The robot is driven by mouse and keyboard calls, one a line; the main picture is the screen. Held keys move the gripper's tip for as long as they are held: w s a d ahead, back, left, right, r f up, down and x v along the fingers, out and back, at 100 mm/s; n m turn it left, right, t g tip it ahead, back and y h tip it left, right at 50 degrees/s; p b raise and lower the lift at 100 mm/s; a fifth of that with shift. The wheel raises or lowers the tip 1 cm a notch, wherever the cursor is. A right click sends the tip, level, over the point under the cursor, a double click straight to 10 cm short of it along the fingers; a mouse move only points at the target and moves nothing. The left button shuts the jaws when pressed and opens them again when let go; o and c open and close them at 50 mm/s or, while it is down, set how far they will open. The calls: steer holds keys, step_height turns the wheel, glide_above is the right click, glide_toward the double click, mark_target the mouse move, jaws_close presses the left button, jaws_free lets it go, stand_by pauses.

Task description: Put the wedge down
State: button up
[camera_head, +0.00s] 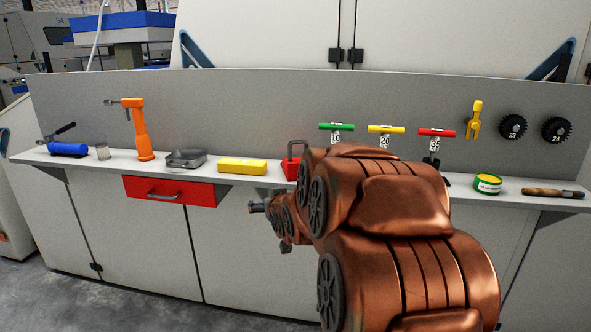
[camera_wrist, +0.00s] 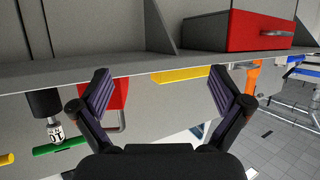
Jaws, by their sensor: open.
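I cannot tell whether a finger touches the wedge. In the head view my arm mostly hides the gripper.
The yellow block (camera_head: 242,166), a dark tray (camera_head: 186,159) and an orange tool (camera_head: 142,135) stand left along the shelf. A red drawer (camera_head: 170,191) hangs below. T-handled tools, including a green one (camera_head: 337,127), are behind my arm.

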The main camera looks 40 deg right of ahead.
mark_target(297, 159)
steer(key=d+r+t+h, duration=0.1)
steer(key=d+r, duration=0.1)
steer(key=d, duration=0.1)
steer(key=d+r+m+t+h, duration=0.1)
steer(key=d+r, duration=0.1)
steer(key=d, duration=0.1)
steer(key=d+r+t+h, duration=0.1)
steer(key=d+r, duration=0.1)
steer(key=d, duration=0.1)
steer(key=shift+s+d+r, duration=0.25)
steer(key=shift+s+r, duration=0.05)
steer(key=shift+r, duration=0.1)
steer(key=shift+b+x, duration=0.35)
steer(key=shift+x, duration=0.6)
steer(key=shift+w+d+f, duration=0.2)
steer(key=shift+w+d, duration=0.45)
steer(key=shift+b+x, duration=0.4)
steer(key=shift+x, duration=1.5)
steer(key=shift+s+d, duration=0.1)
steer(key=shift+d, duration=0.1)
steer(key=shift+c, duration=0.4)
steer(key=c, duration=1.6)
steer(key=shift+r, duration=0.15)
